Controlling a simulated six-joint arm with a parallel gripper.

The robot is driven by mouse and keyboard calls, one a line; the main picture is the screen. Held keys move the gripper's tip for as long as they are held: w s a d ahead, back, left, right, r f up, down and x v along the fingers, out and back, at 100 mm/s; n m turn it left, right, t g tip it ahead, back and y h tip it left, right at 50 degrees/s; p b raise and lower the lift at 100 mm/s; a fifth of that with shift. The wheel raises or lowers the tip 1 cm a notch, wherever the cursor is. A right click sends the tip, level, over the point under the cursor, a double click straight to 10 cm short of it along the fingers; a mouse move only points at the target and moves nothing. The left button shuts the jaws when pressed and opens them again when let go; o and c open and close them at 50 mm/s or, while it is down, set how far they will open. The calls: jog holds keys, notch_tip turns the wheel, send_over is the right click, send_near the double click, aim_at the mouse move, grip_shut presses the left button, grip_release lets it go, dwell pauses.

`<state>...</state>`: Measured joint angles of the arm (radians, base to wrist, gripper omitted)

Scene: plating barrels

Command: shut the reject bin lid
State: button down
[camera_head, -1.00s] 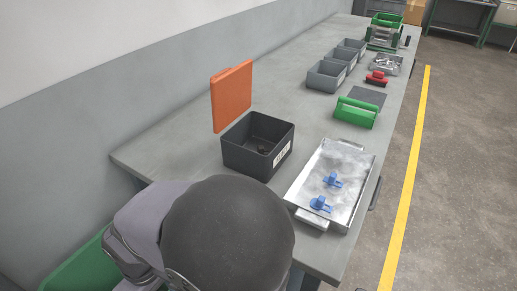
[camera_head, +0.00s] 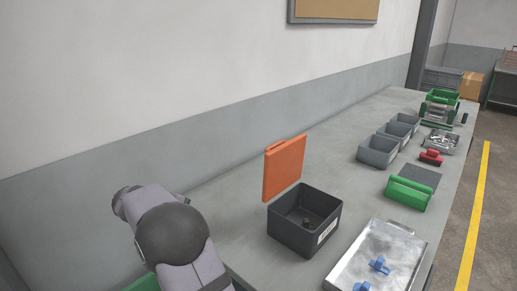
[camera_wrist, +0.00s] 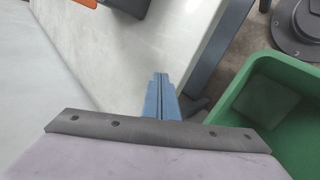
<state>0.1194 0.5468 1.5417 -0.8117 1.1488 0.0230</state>
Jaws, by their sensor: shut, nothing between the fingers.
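The reject bin (camera_head: 300,238) is a dark grey open box with a white label on the bench. Its orange lid (camera_head: 284,168) stands upright at the bin's back left edge, so the bin is open. A few small dark pieces lie inside. My gripper (camera_wrist: 160,80) shows in the wrist view as blue fingers pressed together with nothing between them. It is apart from the bin, over the bench's near edge. A corner of the bin (camera_wrist: 125,6) and a bit of the orange lid (camera_wrist: 82,2) show at the top of the wrist view. The head view does not show my fingers.
A metal tray (camera_head: 345,278) with blue pieces stands right of the bin. A green handled object (camera_head: 409,193) and several grey boxes (camera_head: 377,152) stand farther back. A green container (camera_wrist: 290,115) is below the bench edge. A wall runs along the left.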

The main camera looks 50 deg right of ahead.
jog(key=w+d+r+m+g+h, duration=0.1)
jog(key=w+d+r+h, duration=0.1)
jog(key=d+r, duration=0.3)
jog(key=w+d+r+m+g+h+p, duration=0.1)
jog(key=w+d+r+h, duration=0.1)
jog(key=d+r+h, duration=0.2)
jog(key=w+d+r+m+g+h+p, duration=0.1)
jog(key=w+d+r+h, duration=0.1)
jog(key=d+r, duration=0.4)
jog(key=shift+w+d+r+m+g+h, duration=0.15)
jog(key=shift+w+d+m+g+h, duration=0.25)
jog(key=shift+d+h, duration=0.3)
jog(key=p+x, duration=0.4)
jog(key=x, duration=0.6)
jog(key=shift+p, duration=0.3)
jog(key=shift+s+r, duration=0.15)
jog(key=shift+s, duration=0.15)
jog(key=shift+s+r+p, duration=0.15)
jog(key=shift+s+p, duration=0.85)
jog(key=shift+s, duration=0.55)
jog(key=shift+s, duration=0.1)
